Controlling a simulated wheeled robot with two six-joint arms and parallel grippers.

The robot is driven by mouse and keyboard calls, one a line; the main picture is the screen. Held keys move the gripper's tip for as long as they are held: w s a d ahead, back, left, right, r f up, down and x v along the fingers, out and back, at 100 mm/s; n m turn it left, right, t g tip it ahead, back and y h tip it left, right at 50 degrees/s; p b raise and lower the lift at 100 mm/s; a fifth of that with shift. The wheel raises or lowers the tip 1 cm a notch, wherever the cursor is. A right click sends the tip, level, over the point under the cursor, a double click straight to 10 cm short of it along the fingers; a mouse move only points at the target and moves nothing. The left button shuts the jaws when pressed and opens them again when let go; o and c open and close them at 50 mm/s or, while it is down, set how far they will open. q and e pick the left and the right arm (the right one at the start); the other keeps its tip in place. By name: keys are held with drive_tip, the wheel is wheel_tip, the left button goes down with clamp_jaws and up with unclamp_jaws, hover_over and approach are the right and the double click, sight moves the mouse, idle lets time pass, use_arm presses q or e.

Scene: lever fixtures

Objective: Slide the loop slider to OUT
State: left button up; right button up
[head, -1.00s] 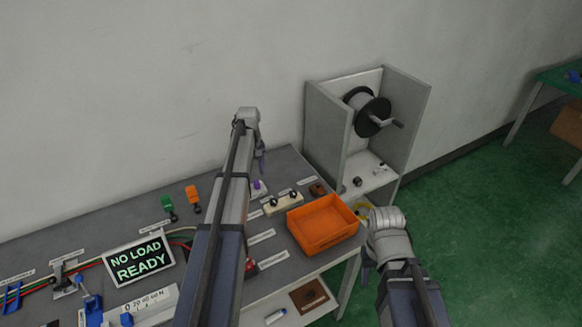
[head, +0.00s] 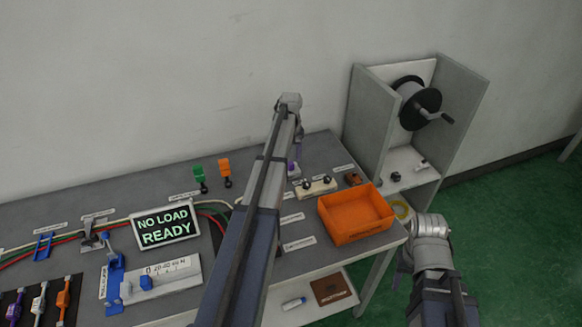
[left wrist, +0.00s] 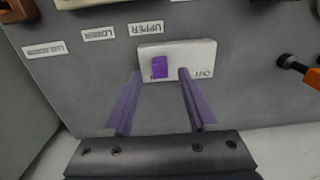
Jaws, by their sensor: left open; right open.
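The loop slider is a pale plate (left wrist: 203,56) with a purple knob (left wrist: 159,67), standing on the grey bench near the wall. In the left wrist view the knob sits left of the plate's middle, at the end away from the OUT mark on the right. My left gripper (left wrist: 160,74) is open, its two purple fingers reaching toward the plate with the knob between their tips in the picture. Contact with the knob cannot be told. In the head view my left gripper (head: 298,146) hangs over the slider. My right gripper (head: 402,262) shows only partly beside its wrist, its fingertips hidden.
An orange bin (head: 354,232) and a cream block with black knobs (head: 317,188) are right of the slider. A grey cabinet with a spool (head: 418,103) stands at the far right. A NO LOAD READY sign (head: 166,225) and lever fixtures are on the left.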

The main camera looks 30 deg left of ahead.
use_arm(q)
wheel_tip(320, 180, down, 2)
drive_tip(key=shift+f+b, duration=0.15)
drive_tip(key=shift+b, duration=0.5)
clamp_jaws()
